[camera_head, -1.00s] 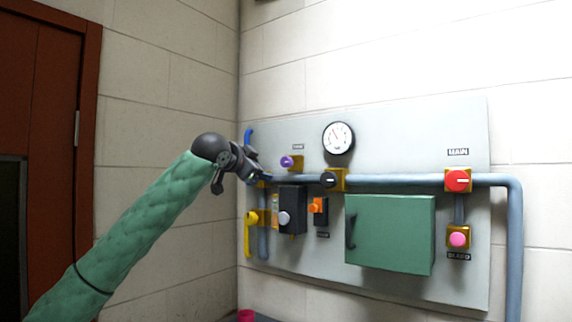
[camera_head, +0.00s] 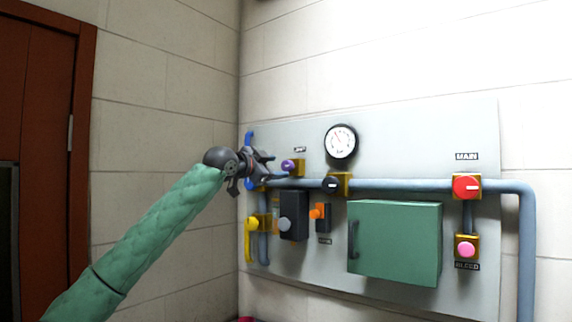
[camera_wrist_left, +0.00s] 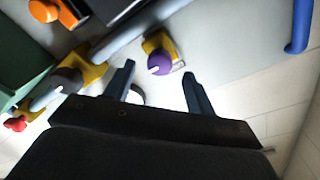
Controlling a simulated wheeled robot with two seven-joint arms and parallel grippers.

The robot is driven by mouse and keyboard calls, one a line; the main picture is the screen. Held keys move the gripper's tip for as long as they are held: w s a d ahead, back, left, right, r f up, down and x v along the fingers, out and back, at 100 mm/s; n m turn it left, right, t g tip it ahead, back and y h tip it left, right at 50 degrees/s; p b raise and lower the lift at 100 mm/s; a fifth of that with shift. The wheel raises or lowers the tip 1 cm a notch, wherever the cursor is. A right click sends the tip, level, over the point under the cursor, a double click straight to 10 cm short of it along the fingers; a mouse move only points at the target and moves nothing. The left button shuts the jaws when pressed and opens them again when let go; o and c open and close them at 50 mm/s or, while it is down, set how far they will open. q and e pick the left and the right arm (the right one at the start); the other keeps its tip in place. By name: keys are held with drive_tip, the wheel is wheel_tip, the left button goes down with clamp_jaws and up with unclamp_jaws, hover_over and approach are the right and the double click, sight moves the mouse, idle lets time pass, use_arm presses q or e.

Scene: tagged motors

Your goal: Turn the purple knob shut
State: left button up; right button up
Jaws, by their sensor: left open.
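The purple knob (camera_head: 288,166) sits on a yellow block near the upper left of the grey panel, under a small label. In the left wrist view the purple knob (camera_wrist_left: 161,63) shows a white mark on its face and lies ahead of the jaws, between the lines of the two fingers. My left gripper (camera_head: 268,166) is just left of the knob in the head view; its open, empty fingers also show in the left wrist view (camera_wrist_left: 160,82). It appears apart from the knob. My right gripper is in neither view.
A blue-grey pipe (camera_head: 400,185) runs across the panel (camera_head: 400,140). Around it are a gauge (camera_head: 341,141), black knob (camera_head: 330,186), red knob (camera_head: 466,186), pink knob (camera_head: 466,248), yellow handle (camera_head: 249,238), orange switch (camera_head: 317,212) and green box (camera_head: 395,240). A blue handle (camera_head: 249,139) is close to the gripper.

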sight(284, 166)
use_arm(q)
drive_tip(key=p+x, duration=0.2)
drive_tip(key=x, duration=0.2)
drive_tip(key=shift+d+r+p, duration=0.1)
drive_tip(key=shift+r+p, duration=0.05)
drive_tip(key=shift+p, duration=0.15)
drive_tip(key=shift+w+d, duration=0.25)
drive_tip(key=shift+w, duration=0.15)
drive_tip(key=shift+c, duration=0.6)
drive_tip(key=c, duration=0.8)
drive_tip(key=shift+c, duration=0.2)
